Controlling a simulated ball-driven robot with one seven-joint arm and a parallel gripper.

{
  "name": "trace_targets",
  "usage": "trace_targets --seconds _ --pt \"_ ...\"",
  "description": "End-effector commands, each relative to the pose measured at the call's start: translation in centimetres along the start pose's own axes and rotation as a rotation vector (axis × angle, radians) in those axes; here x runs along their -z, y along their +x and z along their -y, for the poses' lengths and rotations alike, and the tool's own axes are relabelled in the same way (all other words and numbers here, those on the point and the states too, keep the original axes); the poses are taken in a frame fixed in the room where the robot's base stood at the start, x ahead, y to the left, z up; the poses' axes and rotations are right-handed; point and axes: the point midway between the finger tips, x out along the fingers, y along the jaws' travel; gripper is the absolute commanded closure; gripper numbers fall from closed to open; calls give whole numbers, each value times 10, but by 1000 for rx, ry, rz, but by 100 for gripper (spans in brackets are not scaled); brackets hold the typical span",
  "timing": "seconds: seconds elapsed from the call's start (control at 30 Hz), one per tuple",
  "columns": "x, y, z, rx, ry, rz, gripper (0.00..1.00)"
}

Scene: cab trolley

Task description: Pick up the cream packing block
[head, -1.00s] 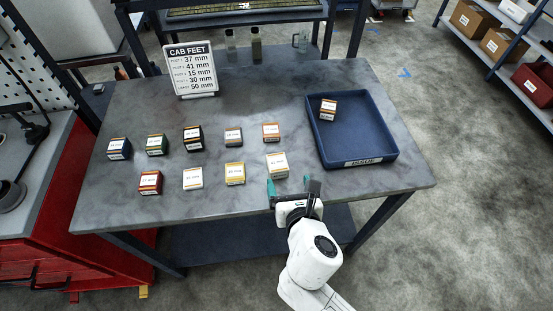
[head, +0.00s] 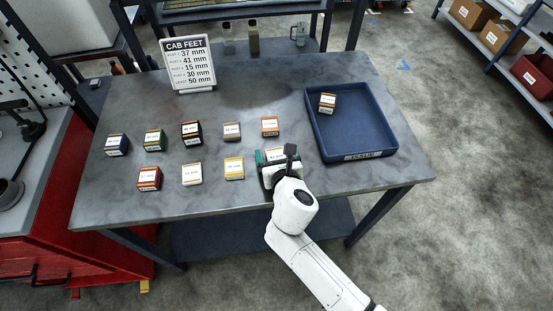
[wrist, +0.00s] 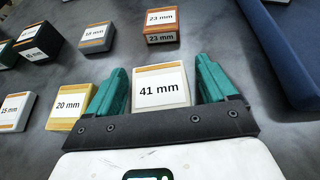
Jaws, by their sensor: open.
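The cream packing block (wrist: 161,88), with a white label reading 41 mm, stands on the grey table. In the wrist view it lies between the two teal fingers of my gripper (wrist: 160,68). The fingers are open, with a visible gap on the right; the left finger is close to the block, and contact cannot be told. In the head view my gripper (head: 278,160) is over the front row of blocks and hides most of the cream block (head: 274,154).
A yellow block (wrist: 70,107) stands close left of my gripper, and a white block (wrist: 15,112) further left. An orange-topped 23 mm block (wrist: 161,28) is behind. The blue tray (head: 356,157) at right holds one block. A CAB FEET sign (head: 188,64) stands at the back.

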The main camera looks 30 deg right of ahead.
Motion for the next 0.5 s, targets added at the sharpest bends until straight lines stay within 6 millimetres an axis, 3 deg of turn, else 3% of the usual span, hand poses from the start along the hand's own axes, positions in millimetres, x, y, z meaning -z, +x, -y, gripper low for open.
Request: trace_targets --seconds 0.3,0.5 --pt "0 5 0 -1 1 1 16" --pt "0 5 0 0 1 1 35"
